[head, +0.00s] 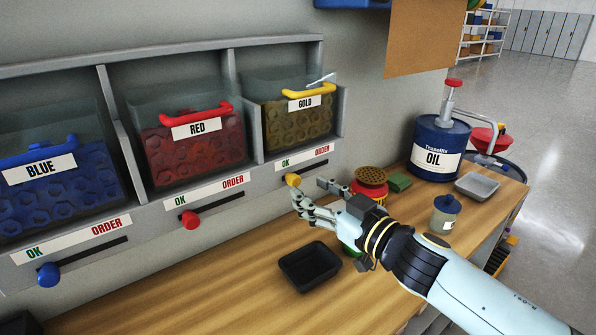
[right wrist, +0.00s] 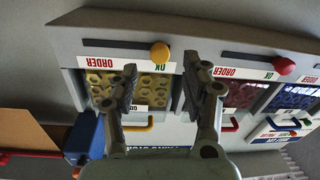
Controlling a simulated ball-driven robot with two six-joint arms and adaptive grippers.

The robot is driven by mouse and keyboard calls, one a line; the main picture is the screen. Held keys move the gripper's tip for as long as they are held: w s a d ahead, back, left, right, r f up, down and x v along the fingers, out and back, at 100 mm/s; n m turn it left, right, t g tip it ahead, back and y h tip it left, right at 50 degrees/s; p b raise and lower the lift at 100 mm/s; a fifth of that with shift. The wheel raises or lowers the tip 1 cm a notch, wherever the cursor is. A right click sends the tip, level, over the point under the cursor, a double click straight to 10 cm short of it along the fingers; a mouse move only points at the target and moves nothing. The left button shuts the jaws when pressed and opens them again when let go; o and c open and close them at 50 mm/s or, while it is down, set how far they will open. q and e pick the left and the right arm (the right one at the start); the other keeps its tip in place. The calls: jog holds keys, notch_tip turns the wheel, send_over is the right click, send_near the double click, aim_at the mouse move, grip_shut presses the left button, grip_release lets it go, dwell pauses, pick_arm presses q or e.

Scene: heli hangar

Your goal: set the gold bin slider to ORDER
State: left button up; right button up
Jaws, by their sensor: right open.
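The gold bin (head: 300,115) is the rightmost of the bins, with a yellow handle and a GOLD label. Below its OK/ORDER strip (head: 302,158) is a slot with a yellow slider knob (head: 292,180) at the OK end. My right gripper (head: 312,190) is open and empty close to this knob, with its fingers spread. In the right wrist view the yellow knob (right wrist: 160,51) shows just past the gap between the fingertips (right wrist: 160,68), without visible contact. The slot runs from the knob toward ORDER. My left gripper is not in view.
The red slider knob (head: 190,220) and the blue slider knob (head: 48,274) sit at their OK ends. On the wooden bench are a black tray (head: 309,267), a blue oil drum (head: 437,150), a small jar (head: 445,213) and a grey tray (head: 477,186).

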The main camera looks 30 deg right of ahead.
aim_at(297, 183)
jog(key=w, duration=0.3)
jog(key=w+a, duration=0.1)
jog(key=w, duration=0.1)
jog(key=shift+f, duration=0.1)
jog(key=shift+s, duration=0.1)
jog(key=shift+c, duration=0.2)
grip_shut()
jog(key=shift+d, duration=0.1)
